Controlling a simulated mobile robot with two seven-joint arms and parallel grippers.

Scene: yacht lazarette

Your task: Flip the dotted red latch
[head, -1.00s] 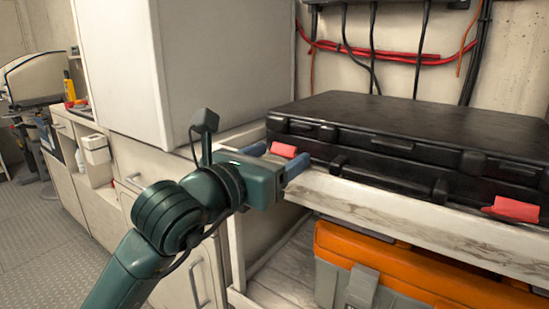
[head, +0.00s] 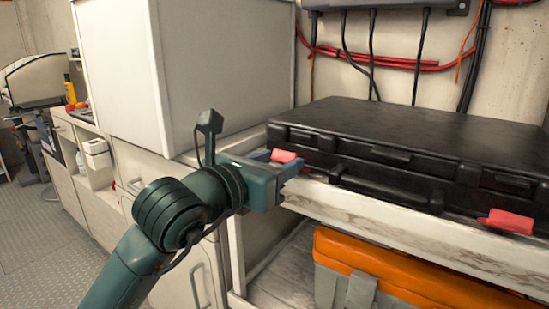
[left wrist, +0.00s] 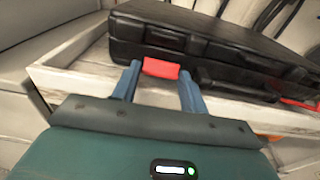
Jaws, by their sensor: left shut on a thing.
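A black hard case (head: 420,135) lies closed on a pale shelf and has two red latches on its front. The left red latch (head: 284,156) sits between the blue fingers of my left gripper (head: 277,162). In the left wrist view this red latch (left wrist: 160,68) shows between the fingertips of my left gripper (left wrist: 159,80); the gripper is shut on it. The right red latch (head: 507,221) is free, near the right edge. I cannot make out dots on either latch. My right gripper is not in view.
The worn white shelf edge (head: 400,228) runs just below the case. An orange-lidded grey box (head: 400,265) stands under it. A white cabinet (head: 215,70) rises behind my left arm. Cables (head: 375,60) hang on the wall behind the case.

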